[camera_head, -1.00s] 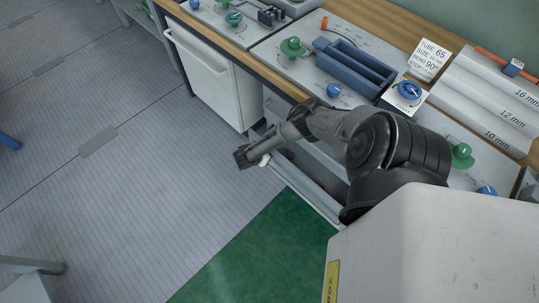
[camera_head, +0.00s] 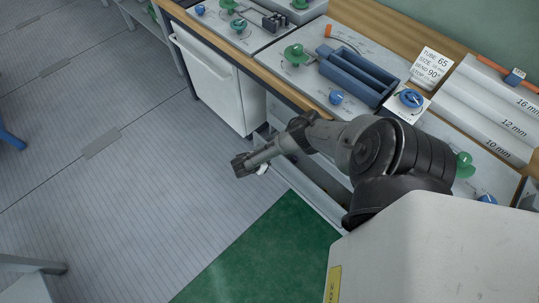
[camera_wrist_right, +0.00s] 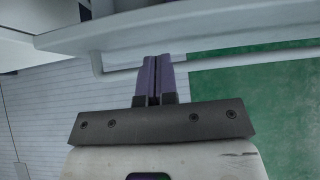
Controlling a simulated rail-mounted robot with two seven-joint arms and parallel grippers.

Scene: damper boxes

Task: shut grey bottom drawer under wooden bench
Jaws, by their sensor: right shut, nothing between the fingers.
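The grey bottom drawer (camera_head: 329,198) stands pulled out under the wooden bench (camera_head: 262,75), with its long front edge beside the green mat. My right arm crosses over it and hides part of its inside. My right gripper (camera_head: 238,166) is at the drawer's far-left end, above the floor. In the right wrist view its purple fingers (camera_wrist_right: 154,62) are shut and empty, pointing at a pale handle-like bar (camera_wrist_right: 245,50) along a light panel. Whether the fingertips touch the bar I cannot tell. My left gripper is not in view.
A white cabinet (camera_head: 216,84) stands under the bench to the left of the drawer. The grey floor (camera_head: 130,190) and green mat (camera_head: 255,255) in front are clear.

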